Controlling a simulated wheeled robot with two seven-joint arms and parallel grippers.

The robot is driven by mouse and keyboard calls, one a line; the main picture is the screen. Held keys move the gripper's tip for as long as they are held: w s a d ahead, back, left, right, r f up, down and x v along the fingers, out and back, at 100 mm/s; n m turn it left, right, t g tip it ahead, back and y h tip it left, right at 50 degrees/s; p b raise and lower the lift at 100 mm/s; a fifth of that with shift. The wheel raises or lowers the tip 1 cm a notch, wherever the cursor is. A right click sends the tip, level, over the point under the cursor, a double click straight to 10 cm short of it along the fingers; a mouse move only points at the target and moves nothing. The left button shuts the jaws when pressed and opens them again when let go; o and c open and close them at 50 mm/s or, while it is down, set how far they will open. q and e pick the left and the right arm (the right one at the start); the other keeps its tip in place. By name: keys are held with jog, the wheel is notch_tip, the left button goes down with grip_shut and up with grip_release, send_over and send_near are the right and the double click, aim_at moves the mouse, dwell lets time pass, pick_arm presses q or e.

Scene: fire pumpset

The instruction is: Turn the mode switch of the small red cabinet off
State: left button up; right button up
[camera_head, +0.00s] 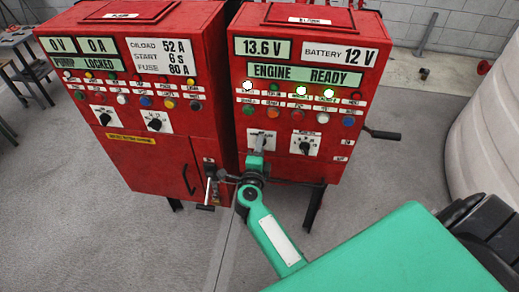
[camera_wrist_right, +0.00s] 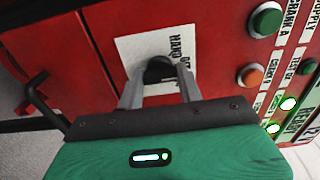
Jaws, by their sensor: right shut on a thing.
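The small red cabinet (camera_head: 310,90) stands on the right in the head view, with its "ENGINE READY" display. A black knob on a white plate, the mode switch (camera_wrist_right: 159,68), shows in the right wrist view, with "HAND" and part of another word printed beside it. The knob's exact angle is hard to tell. My left gripper is not in view.
A second knob (camera_head: 306,147) on a white plate is right of my gripper. Push buttons and lit lamps (camera_head: 301,91) sit above. A wider red cabinet (camera_head: 150,150) stands close on the left. A black crank handle (camera_head: 383,134) sticks out right. A white tank (camera_head: 488,125) stands farther right.

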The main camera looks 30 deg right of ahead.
jog(key=shift+f, duration=0.1)
dwell(0.3)
jog(key=o, duration=1)
jog(key=shift+s, duration=0.1)
jog(key=p+v, duration=0.1)
jog(key=v, duration=0.6)
jog(key=shift+s+a, duration=0.15)
jog(key=shift+a, duration=0.05)
